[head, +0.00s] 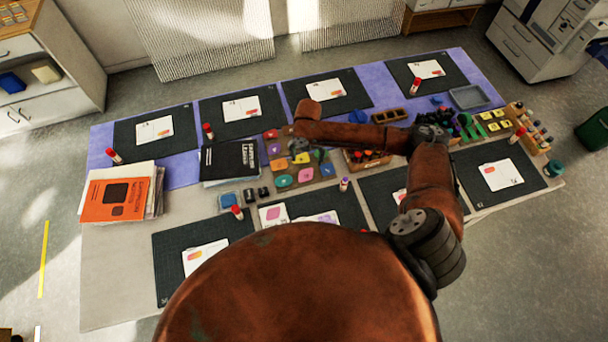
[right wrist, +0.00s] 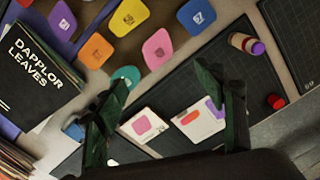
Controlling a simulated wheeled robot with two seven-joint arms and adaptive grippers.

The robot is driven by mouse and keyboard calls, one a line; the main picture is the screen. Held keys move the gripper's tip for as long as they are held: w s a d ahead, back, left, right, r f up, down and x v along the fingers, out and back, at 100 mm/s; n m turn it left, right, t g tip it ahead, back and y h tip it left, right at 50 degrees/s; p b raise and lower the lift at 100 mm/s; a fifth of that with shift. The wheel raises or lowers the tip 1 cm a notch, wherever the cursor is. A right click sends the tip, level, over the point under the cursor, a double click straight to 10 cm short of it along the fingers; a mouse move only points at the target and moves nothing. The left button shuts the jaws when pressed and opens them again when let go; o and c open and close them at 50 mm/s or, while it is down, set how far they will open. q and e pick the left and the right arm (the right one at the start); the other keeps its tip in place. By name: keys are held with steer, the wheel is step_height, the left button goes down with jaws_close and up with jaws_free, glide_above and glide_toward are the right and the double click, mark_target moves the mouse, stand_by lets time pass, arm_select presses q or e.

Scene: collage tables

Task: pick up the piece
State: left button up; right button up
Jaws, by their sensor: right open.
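Several coloured, rounded pieces lie on a brown board in the middle of the table. The frames do not show which one is the task's piece. My right gripper (right wrist: 162,78) is open and empty, its green fingers spread above the board's near edge and two white cards. In the head view it hangs over the board (head: 306,153). My left gripper is not in view.
Black books (head: 229,162) and an orange book (head: 116,198) lie left of the board. White cards (head: 272,215) on dark mats and red-capped glue sticks (head: 237,212) surround it. A tray of small items (head: 366,158) stands to the right.

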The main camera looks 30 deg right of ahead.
steer(key=b, duration=0.4)
glide_above(306, 175)
step_height(306, 175, down, 5)
steer(key=shift+a+f, duration=0.1)
steer(key=shift+f, duration=0.3)
step_height(306, 175, down, 6)
steer(key=shift+p, duration=0.55)
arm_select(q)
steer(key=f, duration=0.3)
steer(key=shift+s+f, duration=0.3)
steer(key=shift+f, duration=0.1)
arm_select(e)
steer(key=shift+f, duration=0.4)
steer(key=shift+f, duration=0.25)
steer(key=shift+c, duration=0.3)
steer(key=c, duration=0.7)
